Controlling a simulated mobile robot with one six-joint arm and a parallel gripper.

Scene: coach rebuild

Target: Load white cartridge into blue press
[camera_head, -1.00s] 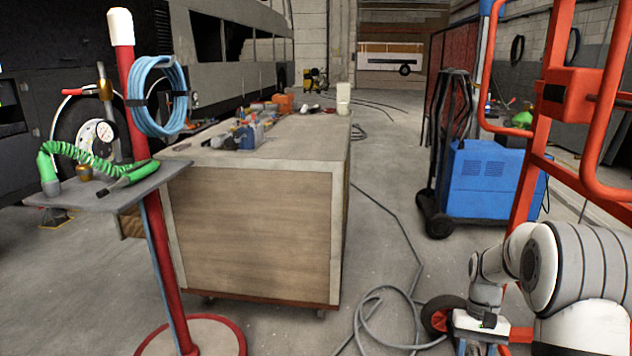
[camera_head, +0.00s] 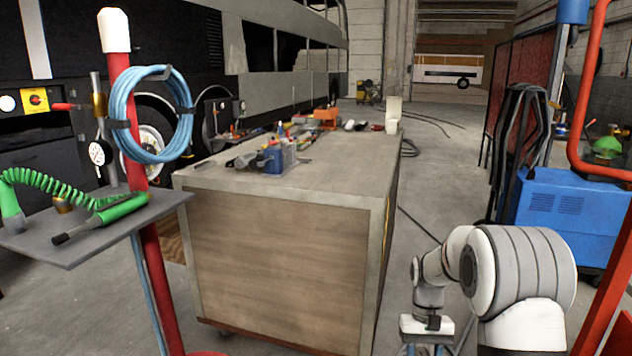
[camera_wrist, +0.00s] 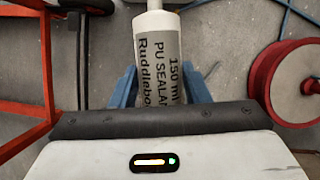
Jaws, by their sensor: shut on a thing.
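The white cartridge (camera_wrist: 158,62) lies between the blue fingers of my gripper (camera_wrist: 158,90) in the wrist view. Its printed label reads "150 ml PU SEALA..." and its narrower white end points to the top of the picture. My gripper is shut on it. In the head view my arm hangs at the lower right, with its wrist near the bottom edge; the cartridge is not visible there. I cannot make out the blue press for sure. A small blue object (camera_head: 273,159) stands among items on the workbench (camera_head: 285,265).
A red post (camera_head: 151,245) with a blue hose coil (camera_head: 150,112) and grey shelf (camera_head: 95,240) stands at left. A blue machine (camera_head: 565,212) and red frame (camera_head: 600,280) are at right. Several tools and a white roll are on the bench.

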